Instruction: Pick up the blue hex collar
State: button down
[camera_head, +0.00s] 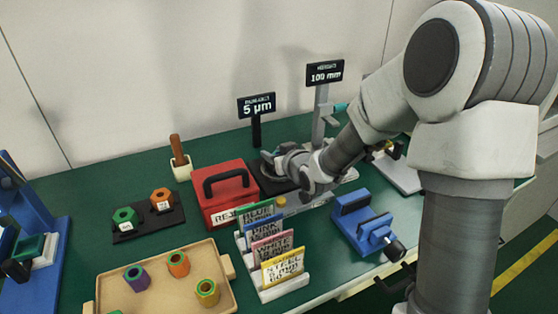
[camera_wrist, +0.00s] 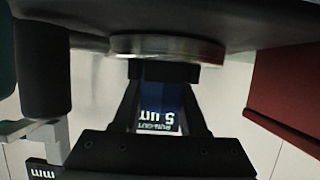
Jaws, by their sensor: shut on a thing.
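My gripper (camera_wrist: 170,72) is at the black run-out stand, by the 5 µm sign (camera_head: 257,105), right of the red case in the head view. Its black fingers are shut on a dark blue piece (camera_wrist: 166,73), which I take for the blue hex collar. Only a small dark patch of it shows between the fingertips, so its hex outline cannot be made out. A shiny metal disc (camera_wrist: 165,43) shows just past the fingertips in the wrist view. In the head view the gripper (camera_head: 272,160) is small, and the collar cannot be made out there.
The red case (camera_head: 225,185) stands close left of the gripper. A label rack (camera_head: 272,250) and a blue vise (camera_head: 363,222) are in front. A wooden tray (camera_head: 165,300) holds several collars; a dark stand (camera_head: 148,228) bears a green and an orange one. The 100 mm post (camera_head: 321,115) is right.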

jog(key=shift+r, duration=0.1)
jog(key=shift+r+p, duration=0.35)
jog(key=shift+r, duration=0.25)
jog(key=r+p, duration=0.1)
jog(key=r, duration=0.1)
jog(key=d+r+p, duration=0.1)
jog(key=shift+r, duration=0.35)
jog(key=s+d+r+p, duration=0.2)
jog(key=d+r+p, duration=0.3)
jog(key=d, duration=0.5)
jog(key=shift+s+d+r, duration=0.25)
jog(key=shift+r, duration=0.25)
